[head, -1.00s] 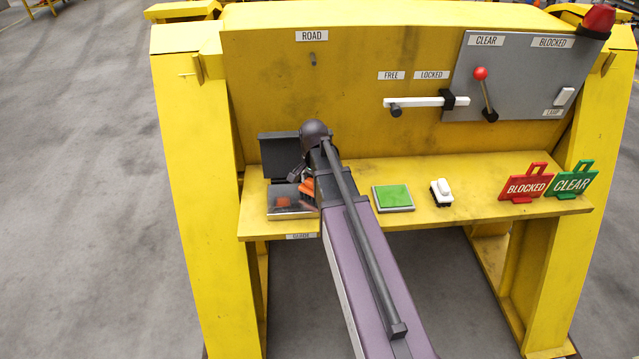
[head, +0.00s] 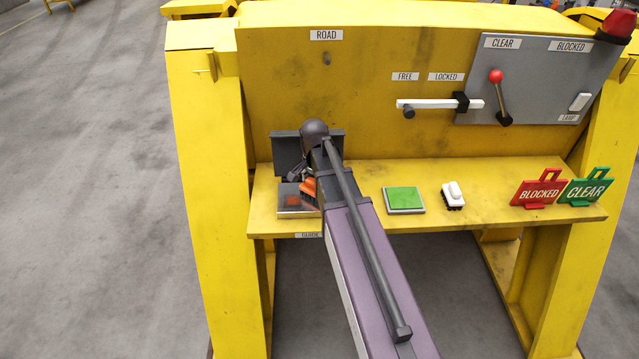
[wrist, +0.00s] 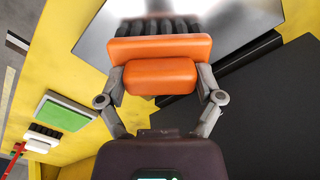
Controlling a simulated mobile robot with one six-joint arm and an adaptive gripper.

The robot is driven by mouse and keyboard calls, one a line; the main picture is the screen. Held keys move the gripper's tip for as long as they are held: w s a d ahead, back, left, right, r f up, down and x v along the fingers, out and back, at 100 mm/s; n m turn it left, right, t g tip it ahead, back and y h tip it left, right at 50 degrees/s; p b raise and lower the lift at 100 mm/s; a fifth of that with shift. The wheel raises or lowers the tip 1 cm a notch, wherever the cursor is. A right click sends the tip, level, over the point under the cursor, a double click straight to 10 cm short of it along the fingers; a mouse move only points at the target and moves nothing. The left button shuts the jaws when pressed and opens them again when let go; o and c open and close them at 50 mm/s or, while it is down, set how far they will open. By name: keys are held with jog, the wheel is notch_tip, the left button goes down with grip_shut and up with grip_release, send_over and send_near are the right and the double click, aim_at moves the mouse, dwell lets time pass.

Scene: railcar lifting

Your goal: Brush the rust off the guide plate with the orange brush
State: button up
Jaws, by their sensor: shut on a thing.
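The orange brush (wrist: 160,48) has dark bristles and an orange grip. My gripper (wrist: 160,80) is shut on the grip, with one finger on each side. In the wrist view the bristles point at the shiny metal guide plate (wrist: 125,22); I cannot tell whether they touch it. In the head view the guide plate (head: 290,212) lies at the left end of the yellow shelf, with a reddish-orange patch on it that may be rust or a reflection. The brush (head: 309,187) is over its right part, partly hidden by my arm.
A dark panel (head: 284,152) stands behind the plate. To the right on the shelf (head: 480,190) are a green pad (head: 404,199), a white brush (head: 453,193), and red (head: 538,189) and green (head: 584,188) tags. Levers are on the wall above.

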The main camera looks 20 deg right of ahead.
jog(key=shift+w+a, duration=0.3)
jog(key=shift+a, duration=0.55)
jog(key=shift+a, duration=0.15)
jog(key=shift+w+a+f, duration=0.1)
jog(key=shift+w+a, duration=0.15)
jog(key=shift+a, duration=0.55)
jog(key=shift+w+a, duration=0.25)
jog(key=shift+a, duration=0.55)
jog(key=shift+a, duration=0.1)
jog(key=shift+w+a, duration=0.3)
jog(key=shift+a, duration=0.5)
jog(key=shift+w+a, duration=0.3)
jog(key=shift+a, duration=0.5)
notch_tip(320, 180, up, 6)
jog(key=p, duration=0.6)
